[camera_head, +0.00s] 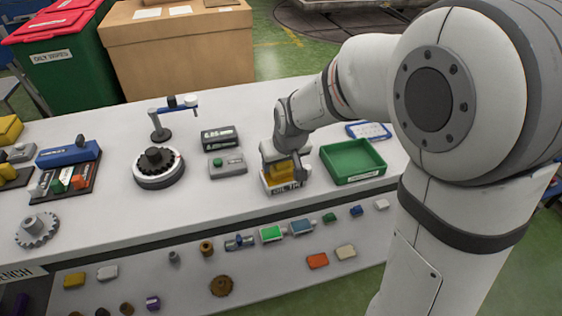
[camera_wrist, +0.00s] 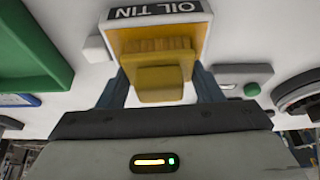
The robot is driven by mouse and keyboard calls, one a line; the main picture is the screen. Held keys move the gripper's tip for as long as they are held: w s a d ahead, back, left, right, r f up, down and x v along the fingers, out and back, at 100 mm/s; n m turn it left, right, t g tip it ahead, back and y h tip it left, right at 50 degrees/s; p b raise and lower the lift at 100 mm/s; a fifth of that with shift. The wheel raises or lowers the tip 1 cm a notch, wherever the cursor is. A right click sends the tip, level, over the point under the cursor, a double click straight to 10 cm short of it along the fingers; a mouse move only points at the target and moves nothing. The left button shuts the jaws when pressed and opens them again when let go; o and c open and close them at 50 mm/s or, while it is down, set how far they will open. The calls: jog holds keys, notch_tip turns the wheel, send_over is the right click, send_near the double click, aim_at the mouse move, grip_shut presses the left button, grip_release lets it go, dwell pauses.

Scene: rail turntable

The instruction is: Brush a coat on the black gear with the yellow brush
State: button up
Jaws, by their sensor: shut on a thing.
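The yellow brush (camera_wrist: 160,82) is between the two dark fingers of my gripper (camera_wrist: 161,88), which is shut on it. Its bristle end points into or just over the open white oil tin (camera_wrist: 155,13), which looks amber inside. I cannot tell whether the bristles touch the oil. In the head view my gripper (camera_head: 286,165) is low over the oil tin (camera_head: 284,188), with the yellow brush (camera_head: 282,171) partly hidden by it. The black gear (camera_head: 155,160) sits on a round white-rimmed turntable (camera_head: 158,182) to the left, well apart from the brush.
A green tray (camera_head: 352,162) stands right of the tin. A grey box with a green button (camera_head: 228,165) and a dark labelled box (camera_head: 218,138) stand between tin and turntable. A small blue-armed stand (camera_head: 161,125) rises behind the turntable.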

jog(key=shift+f, duration=0.1)
dwell(0.3)
jog(key=shift+r+p, duration=2.4)
jog(key=shift+r, duration=1.2)
jog(key=shift+s+f, duration=0.1)
